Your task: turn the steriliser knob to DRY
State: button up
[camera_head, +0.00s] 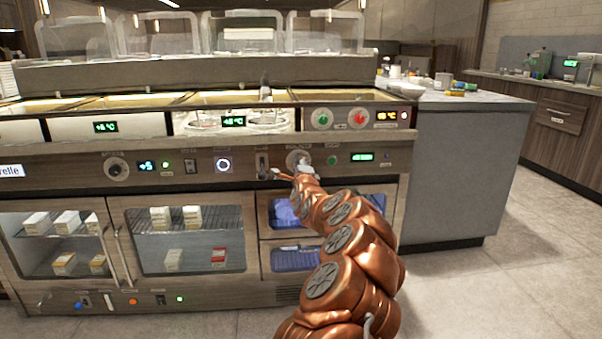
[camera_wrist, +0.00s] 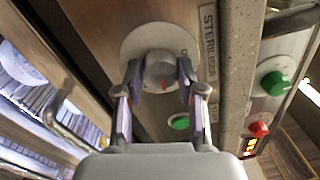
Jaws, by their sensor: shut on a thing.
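The steriliser knob (camera_wrist: 160,70) is a grey round knob with a red pointer mark on a pale round dial plate, beside a label reading "STERILISER" in the wrist view. My gripper (camera_wrist: 160,88) is shut on the knob, one finger on each side. In the wrist view the red mark points toward the bottom of the picture. The dial lettering is mostly hidden or too small to read, so I cannot tell which setting it marks. In the head view my gripper (camera_head: 300,170) is at the knob's dial plate (camera_head: 297,156) and covers part of it.
A green button (camera_wrist: 179,122) sits close to the knob. A green knob (camera_wrist: 274,84) and a red knob (camera_wrist: 259,129) are on the panel above. A lever switch (camera_head: 262,165) is just left of my gripper. Two glass doors (camera_head: 183,240) are lower left.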

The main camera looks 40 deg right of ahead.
jog(key=shift+f+m+b, duration=0.1)
jog(key=shift+m+b, duration=0.35)
jog(key=shift+m, duration=0.25)
jog(key=o, duration=1.2)
jog(key=shift+c, duration=0.2)
jog(key=shift+s, duration=0.1)
jog(key=v, duration=1.1)
jog(key=shift+s+a, duration=0.25)
jog(key=shift+a, duration=0.1)
